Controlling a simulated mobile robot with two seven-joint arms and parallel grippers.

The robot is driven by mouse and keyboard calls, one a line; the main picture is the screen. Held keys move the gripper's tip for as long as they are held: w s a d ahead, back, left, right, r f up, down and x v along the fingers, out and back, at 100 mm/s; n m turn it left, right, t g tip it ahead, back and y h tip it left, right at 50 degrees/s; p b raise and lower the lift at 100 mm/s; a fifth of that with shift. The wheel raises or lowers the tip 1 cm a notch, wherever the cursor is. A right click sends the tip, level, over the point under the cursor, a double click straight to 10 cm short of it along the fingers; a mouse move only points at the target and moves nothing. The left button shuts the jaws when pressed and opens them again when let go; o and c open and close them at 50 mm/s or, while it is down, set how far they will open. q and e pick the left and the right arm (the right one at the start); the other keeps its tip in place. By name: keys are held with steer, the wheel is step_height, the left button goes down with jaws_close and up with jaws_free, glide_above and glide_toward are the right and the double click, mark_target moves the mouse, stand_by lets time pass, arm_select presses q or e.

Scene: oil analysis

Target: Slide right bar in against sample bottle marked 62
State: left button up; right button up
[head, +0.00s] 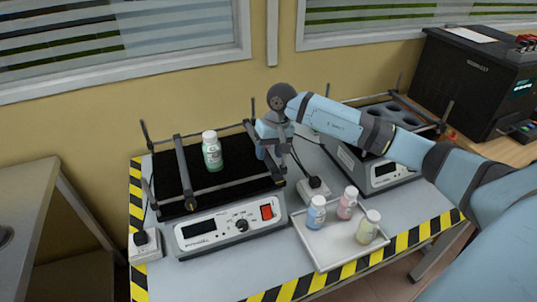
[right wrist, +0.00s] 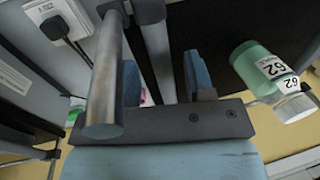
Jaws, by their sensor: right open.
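The sample bottle marked 62 (head: 212,152) is green with a white cap and stands on the black shaker mat (head: 225,176). In the right wrist view it (right wrist: 268,72) shows its "62" labels. The right bar (right wrist: 158,45) crosses the mat to the right of the bottle, with a clear gap between them. My right gripper (head: 266,150) is at this bar; in the right wrist view its open fingers (right wrist: 165,85) lie either side of the bar. I cannot tell whether they touch it. My left gripper is not in view.
A left bar (head: 185,172) lies left of the bottle, apart from it. A thick grey rod (right wrist: 107,75) is close to the right wrist camera. A white tray (head: 325,246) with three bottles stands in front. A second shaker (head: 385,175) is right, a socket (head: 313,188) between.

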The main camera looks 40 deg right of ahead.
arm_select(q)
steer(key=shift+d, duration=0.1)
arm_select(e)
steer(key=shift+a+f, duration=0.15)
steer(key=shift+f, duration=0.7)
steer(key=shift+c, duration=0.5)
steer(key=c, duration=0.8)
steer(key=a+b, duration=0.1)
steer(key=a, duration=0.1)
steer(key=w+a+b, duration=0.1)
steer(key=a, duration=0.1)
steer(key=w+a+b, duration=0.1)
steer(key=a, duration=0.2)
steer(key=shift+f, duration=0.15)
steer(key=a+b, duration=0.1)
steer(key=a, duration=0.1)
steer(key=w+a+b, duration=0.1)
steer(key=a, duration=0.2)
steer(key=a+b, duration=0.1)
steer(key=a, duration=0.1)
steer(key=shift+w+a, duration=0.2)
steer(key=shift+w, duration=0.1)
steer(key=shift+w+a, duration=0.1)
steer(key=shift+a, duration=0.3)
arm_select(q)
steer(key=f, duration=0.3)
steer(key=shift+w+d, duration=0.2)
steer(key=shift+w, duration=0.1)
arm_select(e)
steer(key=shift+r, duration=0.2)
